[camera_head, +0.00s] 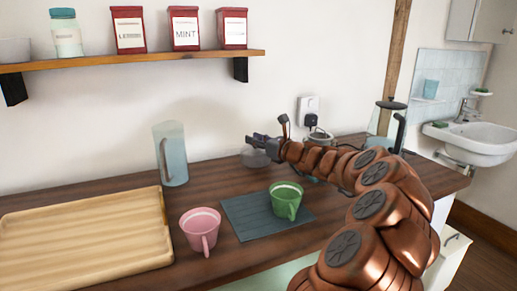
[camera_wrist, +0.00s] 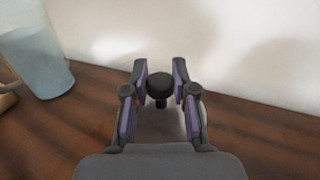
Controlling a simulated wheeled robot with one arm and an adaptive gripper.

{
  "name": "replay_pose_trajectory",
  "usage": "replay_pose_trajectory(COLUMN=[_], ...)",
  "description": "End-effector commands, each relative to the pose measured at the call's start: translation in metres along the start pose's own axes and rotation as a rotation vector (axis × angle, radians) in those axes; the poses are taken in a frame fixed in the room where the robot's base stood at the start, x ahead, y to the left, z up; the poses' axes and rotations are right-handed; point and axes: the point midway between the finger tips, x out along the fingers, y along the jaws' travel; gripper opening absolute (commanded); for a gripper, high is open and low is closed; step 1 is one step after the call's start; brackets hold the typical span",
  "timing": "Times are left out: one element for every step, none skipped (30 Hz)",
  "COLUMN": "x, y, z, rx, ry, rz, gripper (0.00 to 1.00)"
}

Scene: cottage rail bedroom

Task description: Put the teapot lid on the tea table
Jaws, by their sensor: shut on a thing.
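My gripper (camera_head: 262,146) reaches left over the dark wooden tabletop (camera_head: 215,172), between the glass pitcher and the wall socket. In the wrist view my gripper (camera_wrist: 160,88) is shut on the black knob of the teapot lid (camera_wrist: 158,86). In the head view the pale, see-through lid (camera_head: 255,159) shows below the fingers, low over the tabletop. I cannot tell whether its rim touches the wood. The lid's body is mostly hidden by the gripper in the wrist view.
A glass pitcher (camera_head: 171,153) stands left of the gripper. A pink cup (camera_head: 200,228), a green cup (camera_head: 285,202) on a dark mat (camera_head: 245,217), and a wooden tray (camera_head: 85,245) are nearer. A glass kettle (camera_head: 386,118) stands right, partly behind my arm. A wall shelf (camera_head: 130,61) is above.

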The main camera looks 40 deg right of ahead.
Motion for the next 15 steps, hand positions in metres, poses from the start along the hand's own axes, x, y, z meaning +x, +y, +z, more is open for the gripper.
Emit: replay_pose_trajectory(x=[0.0, 0.0, -0.001, -0.001, -0.001, -0.002, -0.002, -0.002, -0.002, -0.002, -0.002, -0.002, -0.002, -0.002, -0.002], y=[0.0, -0.001, -0.001, -0.001, -0.002, -0.002, -0.002, -0.002, -0.003, -0.003, -0.003, -0.003, -0.003, -0.003, -0.003], z=[-0.009, -0.014, -0.019, -0.021, -0.023, -0.025, -0.025, -0.024, -0.024, -0.024, -0.024, -0.024, -0.024, -0.024, -0.025], rx=[0.004, 0.004, 0.004, 0.004, 0.003, 0.001, 0.001, 0.0, 0.0, 0.0, 0.0, 0.0, 0.0, 0.001, 0.001], ry=[0.001, 0.001, 0.0, 0.0, 0.0, -0.001, -0.001, -0.001, -0.001, -0.001, -0.001, -0.001, -0.001, -0.001, -0.001], rz=[-0.001, -0.001, -0.001, -0.002, -0.003, -0.003, -0.004, -0.004, -0.005, -0.005, -0.005, -0.005, -0.005, -0.005, -0.006], gripper=[0.0, 0.0, 0.0, 0.0, 0.0, 0.0, 0.0, 0.0, 0.0, 0.0, 0.0, 0.0, 0.0, 0.0, 0.0])
